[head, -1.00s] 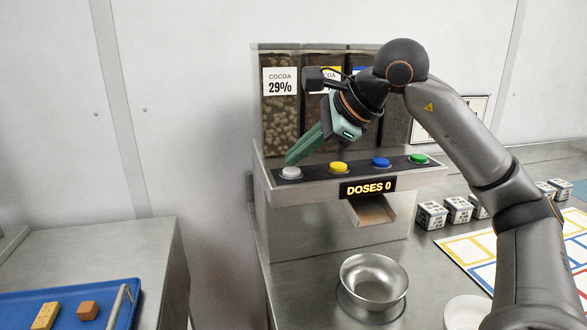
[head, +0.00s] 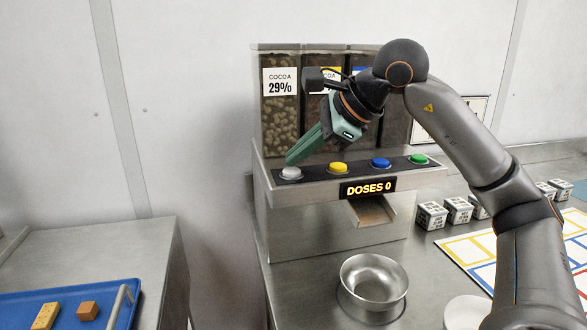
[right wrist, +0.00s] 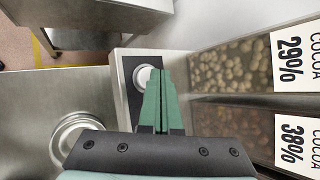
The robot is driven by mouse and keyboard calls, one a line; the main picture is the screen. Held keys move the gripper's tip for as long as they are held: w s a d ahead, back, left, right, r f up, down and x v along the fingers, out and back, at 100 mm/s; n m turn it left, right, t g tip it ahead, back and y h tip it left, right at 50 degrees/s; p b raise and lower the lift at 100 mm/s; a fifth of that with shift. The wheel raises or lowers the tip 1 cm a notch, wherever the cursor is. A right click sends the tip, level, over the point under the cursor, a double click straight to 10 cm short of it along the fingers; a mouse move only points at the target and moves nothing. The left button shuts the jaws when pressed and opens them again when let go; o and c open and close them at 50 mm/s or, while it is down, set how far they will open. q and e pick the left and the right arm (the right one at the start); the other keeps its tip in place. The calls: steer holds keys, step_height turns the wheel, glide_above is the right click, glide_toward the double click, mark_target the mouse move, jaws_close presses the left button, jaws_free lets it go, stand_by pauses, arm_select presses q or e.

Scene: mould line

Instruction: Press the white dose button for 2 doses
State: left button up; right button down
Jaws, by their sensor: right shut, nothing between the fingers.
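The white dose button (head: 291,173) is the leftmost on the dispenser's dark button strip. My right gripper (head: 290,161) is shut and empty, with its green fingertips at the top of the white button; whether they touch it I cannot tell. In the right wrist view the shut fingers (right wrist: 158,75) point at the white button (right wrist: 144,75) and cover part of it. The display (head: 368,188) reads DOSES 0. A steel bowl (head: 374,281) stands below the chute (head: 372,210). My left gripper is not in view.
Yellow (head: 338,168), blue (head: 381,163) and green (head: 419,160) buttons sit to the right along the strip. Cocoa bins (head: 281,120) rise behind it. Several printed cubes (head: 432,215) stand on the counter at right. A blue tray (head: 122,318) lies at lower left.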

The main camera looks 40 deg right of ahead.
stand_by(0.3)
steer(key=shift+f, duration=0.15)
steer(key=shift+f+b, duration=0.35)
steer(key=shift+b, duration=0.05)
steer(key=shift+r+p, duration=0.45)
steer(key=shift+p, duration=0.1)
